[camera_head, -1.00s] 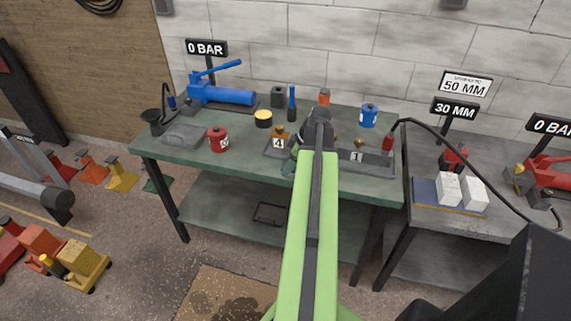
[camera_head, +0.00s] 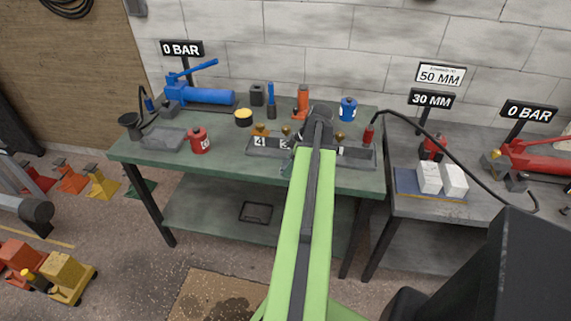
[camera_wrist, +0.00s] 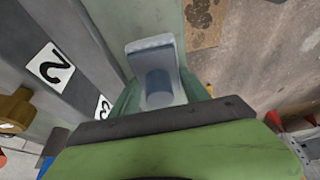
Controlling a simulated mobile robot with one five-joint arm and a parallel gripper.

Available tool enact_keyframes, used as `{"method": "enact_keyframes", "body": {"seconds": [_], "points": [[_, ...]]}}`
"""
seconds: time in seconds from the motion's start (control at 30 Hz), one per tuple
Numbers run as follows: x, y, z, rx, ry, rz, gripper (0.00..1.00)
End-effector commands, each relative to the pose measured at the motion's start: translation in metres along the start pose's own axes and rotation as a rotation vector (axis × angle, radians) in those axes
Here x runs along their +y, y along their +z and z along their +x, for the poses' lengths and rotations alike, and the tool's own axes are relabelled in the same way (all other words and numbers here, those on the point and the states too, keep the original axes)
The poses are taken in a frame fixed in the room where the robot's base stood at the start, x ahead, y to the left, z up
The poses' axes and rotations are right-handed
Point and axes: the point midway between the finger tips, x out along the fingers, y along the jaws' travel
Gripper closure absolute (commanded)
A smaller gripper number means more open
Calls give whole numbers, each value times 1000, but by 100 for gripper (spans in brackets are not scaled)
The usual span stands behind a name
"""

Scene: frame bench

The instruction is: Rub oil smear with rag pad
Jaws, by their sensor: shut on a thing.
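My gripper (camera_wrist: 157,95) is shut on a pale grey-blue pad with a rounded blue grip (camera_wrist: 155,62), which I take to be the rag pad. It is near the front edge of the green bench (camera_head: 215,165), beside the numbered tray. In the head view my arm and wrist hide most of the pad. Whether it touches the bench is unclear. I cannot make out an oil smear on the bench. Dark stains show on a brown board (camera_head: 190,296) on the floor, also in the wrist view (camera_wrist: 210,35).
The numbered tray (camera_head: 360,162) holds brass pieces. A black hose crosses to the right bench (camera_head: 420,225), with white blocks (camera_head: 430,177).

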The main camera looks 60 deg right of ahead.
Motion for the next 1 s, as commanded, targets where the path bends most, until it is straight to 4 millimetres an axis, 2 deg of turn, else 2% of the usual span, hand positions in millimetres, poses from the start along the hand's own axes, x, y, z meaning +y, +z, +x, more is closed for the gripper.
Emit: {"method": "enact_keyframes", "body": {"seconds": [0.17, 0.7, 1.0], "points": [[0, -1, -2, 0, 0, 0, 78], [0, -25, -57, 2, 0, 0, 78], [0, -24, -56, 2, 0, 0, 78]]}}
